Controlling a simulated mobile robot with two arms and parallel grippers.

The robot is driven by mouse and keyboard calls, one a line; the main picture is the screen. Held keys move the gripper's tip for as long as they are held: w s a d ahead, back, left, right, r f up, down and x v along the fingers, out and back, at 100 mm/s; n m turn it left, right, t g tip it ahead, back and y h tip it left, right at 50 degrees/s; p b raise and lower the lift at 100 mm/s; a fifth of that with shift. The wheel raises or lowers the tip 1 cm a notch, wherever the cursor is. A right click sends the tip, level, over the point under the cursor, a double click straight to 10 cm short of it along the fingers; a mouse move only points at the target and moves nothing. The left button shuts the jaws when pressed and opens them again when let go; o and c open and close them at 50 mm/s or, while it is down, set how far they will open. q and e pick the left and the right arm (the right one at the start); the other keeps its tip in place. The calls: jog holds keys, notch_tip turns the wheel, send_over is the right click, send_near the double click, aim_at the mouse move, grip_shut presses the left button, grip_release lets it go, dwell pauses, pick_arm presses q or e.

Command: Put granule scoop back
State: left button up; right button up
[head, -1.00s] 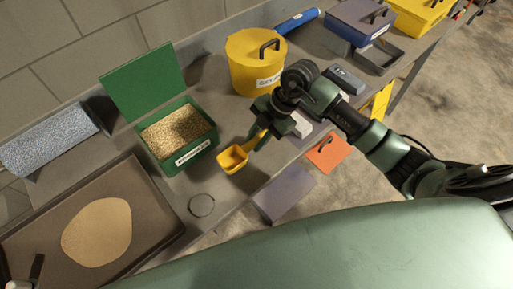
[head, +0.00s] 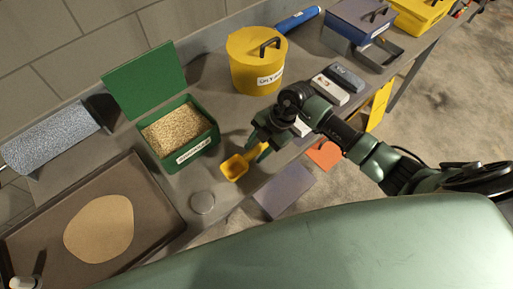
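The yellow granule scoop (head: 236,167) is in the head view, just right of the green granule bin and close to the front of the bench. My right gripper (head: 259,150) is at its handle end, with its fingers around the handle; it appears shut on it. The scoop's bowl points left and down in the picture and looks empty. Whether the scoop touches the bench is hard to tell. The open green bin (head: 188,158) holds pale granules (head: 175,131) and its lid (head: 145,80) stands raised behind. My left gripper is not in view.
A round ring mark or disc (head: 202,202) lies on the bench (head: 225,120) in front of the bin. A yellow lidded tub (head: 243,65) stands behind my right gripper. A dark tray (head: 150,225) with a beige patch is at left. Blue and yellow boxes stand farther right.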

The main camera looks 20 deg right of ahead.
jog(key=shift+r, duration=0.15)
jog(key=b+v, duration=0.2)
jog(key=v, duration=1)
jog(key=shift+b, duration=0.3)
dwell(0.9)
